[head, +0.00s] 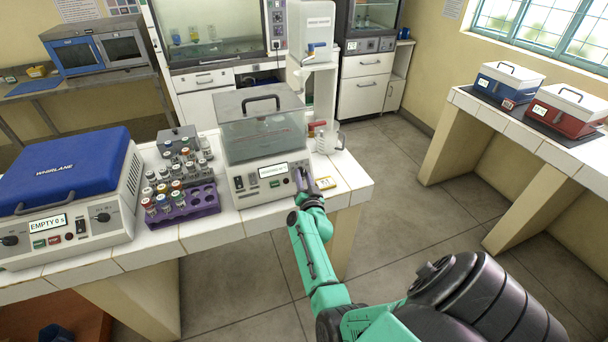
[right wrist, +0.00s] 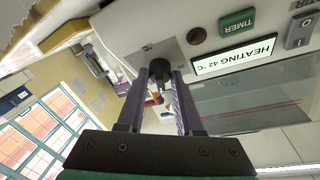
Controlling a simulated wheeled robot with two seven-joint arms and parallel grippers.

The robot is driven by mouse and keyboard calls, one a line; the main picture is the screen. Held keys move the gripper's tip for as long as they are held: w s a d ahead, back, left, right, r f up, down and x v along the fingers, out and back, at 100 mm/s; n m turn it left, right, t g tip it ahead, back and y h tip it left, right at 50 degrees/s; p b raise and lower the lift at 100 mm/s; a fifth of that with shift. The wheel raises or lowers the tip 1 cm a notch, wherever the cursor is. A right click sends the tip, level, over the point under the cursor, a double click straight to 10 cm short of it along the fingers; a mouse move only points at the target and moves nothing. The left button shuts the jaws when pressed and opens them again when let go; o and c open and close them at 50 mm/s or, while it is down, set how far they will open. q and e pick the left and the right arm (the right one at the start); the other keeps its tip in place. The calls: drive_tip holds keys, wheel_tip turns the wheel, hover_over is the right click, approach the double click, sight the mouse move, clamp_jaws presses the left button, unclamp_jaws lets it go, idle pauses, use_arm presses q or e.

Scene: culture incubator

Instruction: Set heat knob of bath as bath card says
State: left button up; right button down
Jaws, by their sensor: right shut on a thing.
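The water bath (head: 232,160) stands on the white tiled bench, its clear lid down. Its front display (head: 274,170) reads "HEATING 42 °C" in the right wrist view (right wrist: 235,56). The heat knob (right wrist: 158,68) is dark and sits on a grey plate at one end of the panel. My right gripper (right wrist: 160,78) is shut on the knob, one finger on each side; in the head view the gripper (head: 301,182) hides the knob. A small yellow-edged card (head: 327,183) lies on the bench beside the bath; its print is too small to read surely. My left gripper is out of view.
A purple rack of capped tubes (head: 193,204) and a blue-lidded centrifuge (head: 65,165) stand left of the bath. A clear jug (head: 327,142) is close behind the card. Blue (head: 505,84) and red (head: 566,110) boxes stand on the right bench. The floor between is clear.

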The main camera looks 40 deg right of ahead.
idle(0.3)
drive_tip(key=c, duration=0.6)
unclamp_jaws()
drive_tip(key=shift+o, duration=0.2)
